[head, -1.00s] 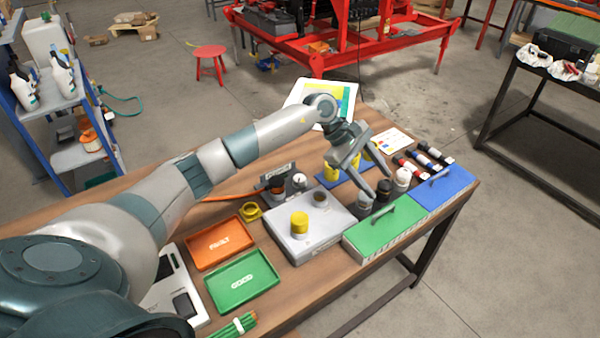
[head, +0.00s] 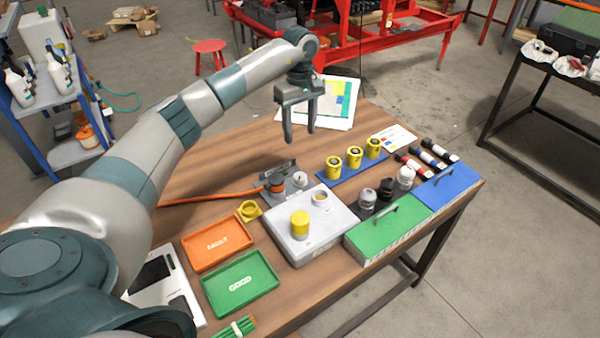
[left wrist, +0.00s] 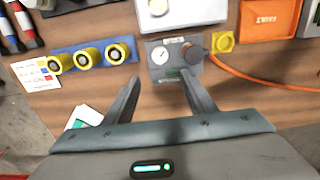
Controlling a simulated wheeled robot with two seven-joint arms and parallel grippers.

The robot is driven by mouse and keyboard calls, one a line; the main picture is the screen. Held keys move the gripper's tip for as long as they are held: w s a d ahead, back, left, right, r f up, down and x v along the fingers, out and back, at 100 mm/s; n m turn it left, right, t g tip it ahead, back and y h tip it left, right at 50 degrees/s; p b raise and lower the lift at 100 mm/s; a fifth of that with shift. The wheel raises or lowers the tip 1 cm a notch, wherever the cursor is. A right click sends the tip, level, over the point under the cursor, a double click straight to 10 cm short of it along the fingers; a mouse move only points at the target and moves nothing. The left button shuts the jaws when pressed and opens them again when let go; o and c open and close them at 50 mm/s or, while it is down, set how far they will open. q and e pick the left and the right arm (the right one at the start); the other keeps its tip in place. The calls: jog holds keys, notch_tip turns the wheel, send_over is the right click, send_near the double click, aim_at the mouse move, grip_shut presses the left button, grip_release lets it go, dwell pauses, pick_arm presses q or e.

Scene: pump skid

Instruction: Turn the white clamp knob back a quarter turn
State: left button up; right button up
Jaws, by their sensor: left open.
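A small grey fixture plate (head: 288,190) stands on the table behind the grey box. It carries a white round piece (head: 300,179), which looks like the white knob, with a small dark mark on its face in the left wrist view (left wrist: 160,55). Beside it is a dark, orange-based cylinder (head: 276,183) with an orange hose. My left gripper (head: 299,135) is open and empty, pointing down above the table behind the fixture. In the left wrist view the fixture lies just beyond my open fingertips (left wrist: 160,79), apart from them. My right gripper is not in view.
The grey box (head: 305,240) bears a yellow cylinder (head: 300,225). A blue strip with yellow parts (head: 354,157) is right of the fixture. A yellow ring piece (head: 249,211) and orange tray (head: 217,243) are at left. Bare tabletop lies behind the fixture.

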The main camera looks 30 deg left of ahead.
aim_at(300, 176)
pick_arm(q)
notch_tip(300, 176, down, 16)
jog(key=p, duration=0.5)
jog(key=shift+f+p, duration=0.3)
jog(key=shift+f, duration=0.3)
jog(key=c, duration=1)
